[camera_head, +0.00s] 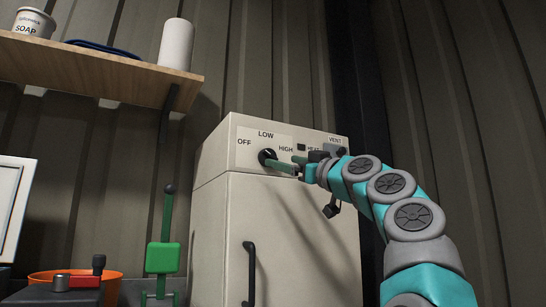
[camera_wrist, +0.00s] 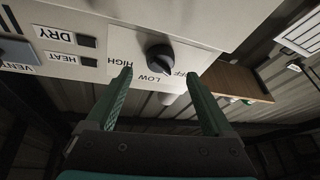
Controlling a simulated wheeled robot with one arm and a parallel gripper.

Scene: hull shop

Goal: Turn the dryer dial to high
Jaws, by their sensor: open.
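The dryer (camera_head: 218,185) is a tall off-white cabinet with a control panel at its top. The black round dial (camera_head: 267,156) sits on a white plate marked OFF, LOW and HIGH. In the wrist view the dial (camera_wrist: 160,58) shows a pale pointer mark, seemingly on the OFF–LOW side, but its exact setting is hard to read. My gripper (camera_head: 284,162) is in front of the panel. Its two green fingers are open and empty in the wrist view (camera_wrist: 159,75), with the dial between and just beyond the tips. I cannot tell whether a finger touches it.
HEAT and DRY switches (camera_wrist: 87,61) and a VENT control (camera_head: 335,146) sit beside the dial plate. A wooden shelf (camera_head: 100,70) with a soap tub (camera_head: 34,22) and paper roll (camera_head: 175,44) hangs at left. A green lever (camera_head: 163,256) and orange bucket (camera_head: 42,277) stand below.

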